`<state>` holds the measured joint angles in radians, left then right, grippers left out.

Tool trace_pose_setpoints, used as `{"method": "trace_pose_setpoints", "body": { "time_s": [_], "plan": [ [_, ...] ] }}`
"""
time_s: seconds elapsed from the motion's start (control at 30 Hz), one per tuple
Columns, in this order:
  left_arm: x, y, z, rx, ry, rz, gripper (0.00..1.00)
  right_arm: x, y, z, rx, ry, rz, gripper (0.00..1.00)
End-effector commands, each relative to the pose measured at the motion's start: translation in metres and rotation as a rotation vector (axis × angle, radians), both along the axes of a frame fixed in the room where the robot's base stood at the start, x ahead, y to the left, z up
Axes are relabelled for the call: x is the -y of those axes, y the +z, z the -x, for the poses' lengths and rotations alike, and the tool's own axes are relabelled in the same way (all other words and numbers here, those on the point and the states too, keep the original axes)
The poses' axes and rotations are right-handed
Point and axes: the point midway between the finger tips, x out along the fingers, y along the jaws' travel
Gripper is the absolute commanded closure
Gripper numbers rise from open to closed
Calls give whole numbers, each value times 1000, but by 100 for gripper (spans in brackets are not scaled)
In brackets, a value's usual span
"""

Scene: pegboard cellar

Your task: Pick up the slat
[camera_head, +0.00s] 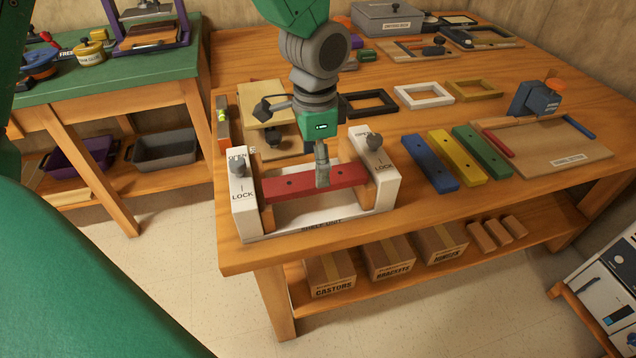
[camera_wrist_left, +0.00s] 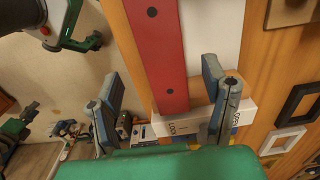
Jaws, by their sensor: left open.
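A red slat (camera_head: 315,182) with dark holes lies across a white fixture (camera_head: 244,203). The fixture is lettered SHELF UNIT and has a grey knob at each end, marked OPEN and LOCK. My left gripper (camera_head: 322,178) reaches down from above onto the middle of the slat, and its finger hides part of it. In the left wrist view the red slat (camera_wrist_left: 160,55) runs between the two spread fingers of the left gripper (camera_wrist_left: 163,100). The fingers are open, with gaps beside the slat. My right gripper is not in view.
Blue (camera_head: 430,161), yellow (camera_head: 457,157) and green (camera_head: 482,151) slats lie right of the fixture. Several frames lie behind. Labelled boxes (camera_head: 330,272) sit on the lower shelf.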

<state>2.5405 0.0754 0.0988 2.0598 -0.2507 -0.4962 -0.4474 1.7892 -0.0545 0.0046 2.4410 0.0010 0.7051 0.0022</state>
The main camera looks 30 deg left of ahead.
Motion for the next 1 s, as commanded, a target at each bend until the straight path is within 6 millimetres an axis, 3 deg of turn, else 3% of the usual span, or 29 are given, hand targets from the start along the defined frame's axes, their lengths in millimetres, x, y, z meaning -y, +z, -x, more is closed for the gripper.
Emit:
{"method": "trace_pose_setpoints", "body": {
  "time_s": [0.2,0.47,0.5,0.63,1.0],
  "plan": [
    [1,-37,-2,-3,1,2,33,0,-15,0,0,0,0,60],
    [2,-40,-1,0,1,0,33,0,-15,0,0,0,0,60],
    [2,-40,-1,-1,0,-1,40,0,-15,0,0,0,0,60],
    [3,-40,-2,0,0,-1,86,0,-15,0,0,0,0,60],
    [2,-34,-2,1,1,0,88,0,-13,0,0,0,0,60]
  ]
}}
